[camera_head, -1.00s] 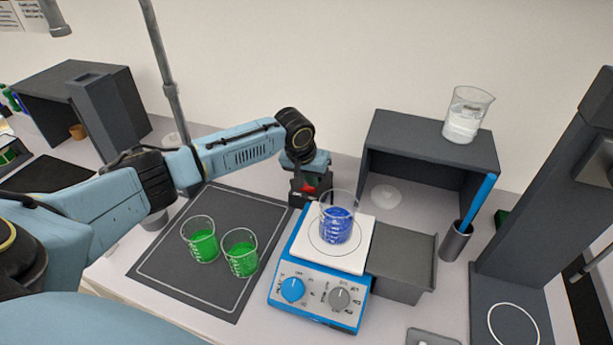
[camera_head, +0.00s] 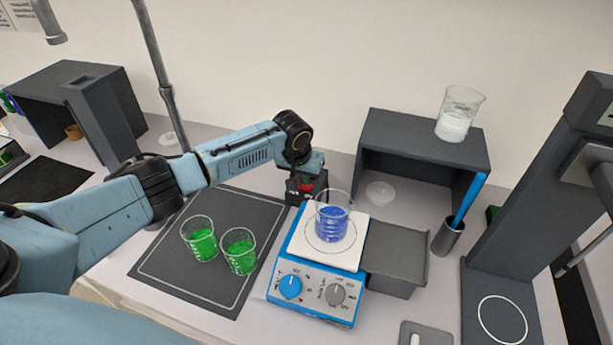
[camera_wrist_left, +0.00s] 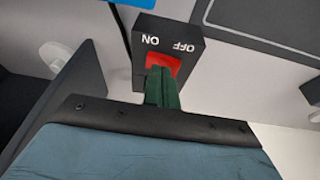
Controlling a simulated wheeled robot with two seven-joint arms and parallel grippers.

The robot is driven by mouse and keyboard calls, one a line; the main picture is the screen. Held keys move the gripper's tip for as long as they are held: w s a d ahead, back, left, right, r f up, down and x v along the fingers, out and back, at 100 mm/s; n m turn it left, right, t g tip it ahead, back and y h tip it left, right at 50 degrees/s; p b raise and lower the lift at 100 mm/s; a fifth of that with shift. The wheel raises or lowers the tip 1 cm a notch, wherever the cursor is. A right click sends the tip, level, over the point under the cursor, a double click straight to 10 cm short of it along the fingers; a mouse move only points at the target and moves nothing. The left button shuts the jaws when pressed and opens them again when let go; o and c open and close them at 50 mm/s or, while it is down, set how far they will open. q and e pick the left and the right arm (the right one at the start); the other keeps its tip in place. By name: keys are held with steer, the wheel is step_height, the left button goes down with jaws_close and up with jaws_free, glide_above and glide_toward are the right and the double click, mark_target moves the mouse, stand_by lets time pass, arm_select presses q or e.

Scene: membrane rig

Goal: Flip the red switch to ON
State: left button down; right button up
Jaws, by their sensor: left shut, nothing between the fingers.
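The red switch (camera_wrist_left: 161,62) sits on a black box (camera_wrist_left: 186,32) marked ON and OFF; the lettering is upside down in the left wrist view. In the head view the red switch (camera_head: 306,184) shows small behind the hotplate, partly hidden by my left gripper. My left gripper (camera_wrist_left: 158,72) is shut and empty. Its dark green fingertips are at the switch and cover part of it; I cannot tell whether they press on it. The rocker's tilt is unclear. My right gripper is not in view.
A blue hotplate (camera_head: 318,307) holds a beaker of blue liquid (camera_head: 332,221) close in front of the switch. Two beakers of green liquid (camera_head: 200,244) stand on the dark mat (camera_head: 200,290) to the left. A grey shelf (camera_head: 402,140) bears another beaker (camera_head: 456,118) at the right.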

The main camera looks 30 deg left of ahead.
arm_select(q)
steer(key=shift+r+p, duration=0.6)
steer(key=shift+p, duration=0.1)
step_height(320, 180, up, 4)
steer(key=p, duration=0.4)
steer(key=shift+f, duration=0.15)
step_height(320, 180, up, 8)
steer(key=s+d, duration=0.2)
steer(key=shift+s+d+r+b, duration=0.2)
steer(key=shift+s+d+b, duration=0.05)
steer(key=shift+b, duration=0.15)
step_height(320, 180, up, 13)
steer(key=p, duration=0.3)
glide_above(304, 187)
steer(key=s+d, duration=0.3)
steer(key=shift+w+a, duration=0.2)
